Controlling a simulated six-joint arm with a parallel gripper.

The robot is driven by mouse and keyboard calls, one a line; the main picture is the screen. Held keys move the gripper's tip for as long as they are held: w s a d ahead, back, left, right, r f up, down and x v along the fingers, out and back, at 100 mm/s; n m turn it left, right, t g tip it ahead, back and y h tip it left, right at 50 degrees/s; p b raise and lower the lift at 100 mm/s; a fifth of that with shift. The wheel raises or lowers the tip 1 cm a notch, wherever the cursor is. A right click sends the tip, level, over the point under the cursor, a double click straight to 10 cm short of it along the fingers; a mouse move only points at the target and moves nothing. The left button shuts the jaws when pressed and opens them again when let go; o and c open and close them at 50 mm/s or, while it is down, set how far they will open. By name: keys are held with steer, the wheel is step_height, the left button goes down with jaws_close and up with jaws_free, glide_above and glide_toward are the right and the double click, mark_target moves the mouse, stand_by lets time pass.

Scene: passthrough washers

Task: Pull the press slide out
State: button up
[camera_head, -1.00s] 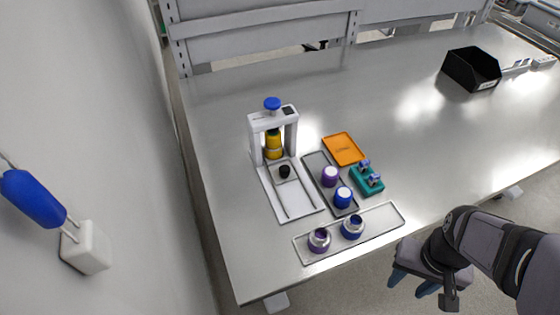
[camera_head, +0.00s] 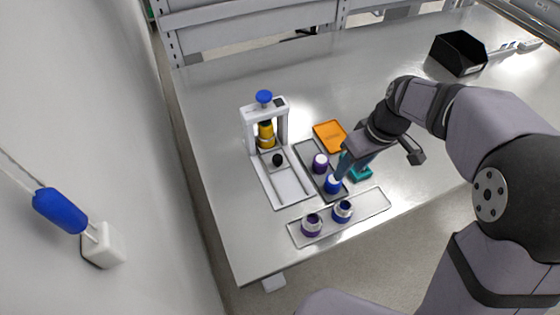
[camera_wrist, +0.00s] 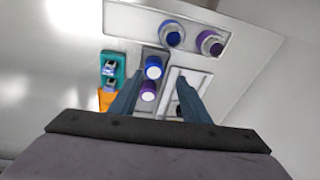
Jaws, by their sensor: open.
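The white press (camera_head: 252,115) stands on the left part of the bench with a blue knob on top and a yellow part under its arch. Its slide (camera_head: 268,160), a small plate with a black knob (camera_head: 277,159), sits at the front of the arch on a white base with rails (camera_head: 284,187). My gripper (camera_head: 338,172) is open and empty, above the dark tray to the right of the press and apart from the slide. In the wrist view, the fingers (camera_wrist: 155,100) point toward the trays, and the right finger partly hides the press base (camera_wrist: 187,75).
The dark tray (camera_head: 313,160) holds a purple and a blue capped piece. A front tray (camera_head: 366,205) holds two ringed cups. An orange tray (camera_head: 329,136) and a teal holder (camera_head: 361,174) lie to the right. A black bin (camera_head: 459,54) is far right.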

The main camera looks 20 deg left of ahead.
steer(key=w+a+f+n+y+b, duration=0.1)
steer(key=w+a+n, duration=0.1)
steer(key=a, duration=0.2)
steer(key=w+a+f+n+b, duration=0.1)
steer(key=a+f+n+b, duration=0.1)
steer(key=a, duration=0.3)
steer(key=n+y+b, duration=0.1)
steer(key=n+b, duration=0.1)
steer(key=n, duration=0.2)
glide_toward(278, 158)
steer(key=f, duration=0.1)
steer(key=shift+g, duration=0.3)
steer(key=shift+w+a+p+x, duration=0.15)
steer(key=shift+p+x, duration=0.6)
steer(key=shift+x, duration=1.2)
steer(key=shift+w+a+p+x, duration=0.15)
steer(key=shift+p+x, duration=0.6)
steer(key=shift+x, duration=1.2)
steer(key=shift+d+r, duration=0.1)
steer(key=shift+d, duration=0.05)
jaws_close()
